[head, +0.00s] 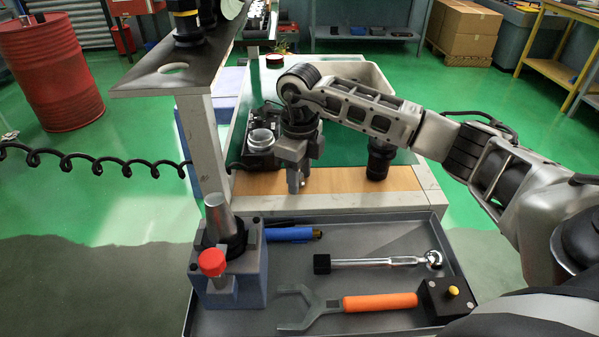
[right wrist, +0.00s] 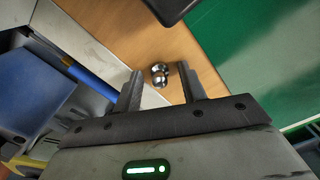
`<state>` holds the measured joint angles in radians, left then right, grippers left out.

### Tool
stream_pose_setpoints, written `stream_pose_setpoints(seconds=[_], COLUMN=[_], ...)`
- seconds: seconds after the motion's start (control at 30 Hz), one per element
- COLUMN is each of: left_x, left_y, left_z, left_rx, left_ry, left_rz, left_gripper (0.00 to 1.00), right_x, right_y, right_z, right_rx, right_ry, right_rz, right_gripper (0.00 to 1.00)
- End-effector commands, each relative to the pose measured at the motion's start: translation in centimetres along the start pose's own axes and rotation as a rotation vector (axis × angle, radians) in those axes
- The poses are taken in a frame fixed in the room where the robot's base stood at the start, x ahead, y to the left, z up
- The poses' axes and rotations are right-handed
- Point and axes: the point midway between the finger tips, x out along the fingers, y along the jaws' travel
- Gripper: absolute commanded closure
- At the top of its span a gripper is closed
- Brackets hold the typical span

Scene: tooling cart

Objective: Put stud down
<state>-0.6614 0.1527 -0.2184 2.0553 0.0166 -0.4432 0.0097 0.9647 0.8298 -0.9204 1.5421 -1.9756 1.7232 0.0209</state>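A small shiny metal stud (right wrist: 160,75) is on the wooden strip (right wrist: 175,42) in the right wrist view. It lies between the fingers of my right gripper (right wrist: 160,88), with a visible gap on each side. The gripper is open. In the head view my right gripper (head: 296,183) points down over the wooden strip (head: 345,181) at the bench's front edge. The stud cannot be made out there. My left gripper is not in view.
A grey tray (head: 390,235) in front holds a ratchet (head: 375,262), an orange-handled wrench (head: 380,302), a black box with a yellow button (head: 447,300) and a blue fixture with a red knob (head: 232,272). A black cylinder (head: 379,161) stands right of the gripper; a post (head: 203,145) stands left.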

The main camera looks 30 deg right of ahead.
Motion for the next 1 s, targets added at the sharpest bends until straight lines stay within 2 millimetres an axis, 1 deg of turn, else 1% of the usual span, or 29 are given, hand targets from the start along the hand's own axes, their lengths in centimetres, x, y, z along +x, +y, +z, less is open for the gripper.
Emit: stream_pose_setpoints(seconds=[0.17,0.23,0.27,0.37,0.6,0.73,0.83,1.0], left_x=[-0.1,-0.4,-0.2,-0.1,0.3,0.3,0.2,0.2], left_y=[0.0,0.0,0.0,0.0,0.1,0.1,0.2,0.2], left_z=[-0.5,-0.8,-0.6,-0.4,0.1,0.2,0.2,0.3], left_rx=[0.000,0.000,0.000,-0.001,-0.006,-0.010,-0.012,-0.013], left_ry=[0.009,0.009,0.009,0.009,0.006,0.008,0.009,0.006], left_rz=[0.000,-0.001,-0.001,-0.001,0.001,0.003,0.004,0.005], left_gripper=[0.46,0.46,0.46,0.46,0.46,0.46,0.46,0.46], right_x=[-0.1,-0.6,-0.7,-2.0,-7.2,-9.7,-11.1,-12.2], right_y=[0.0,0.0,0.0,-0.1,-0.1,-0.1,0.0,0.0], right_z=[0.0,0.0,0.0,0.1,0.1,0.1,0.1,0.0], right_rx=[0.001,0.001,0.001,0.000,0.000,0.001,0.000,0.001], right_ry=[0.000,0.000,-0.001,-0.004,-0.006,-0.004,-0.003,-0.001], right_rz=[0.000,0.000,-0.001,-0.002,-0.003,-0.002,-0.001,0.000], right_gripper=[0.59,0.59,0.59,0.59,0.59,0.59,0.59,0.59])
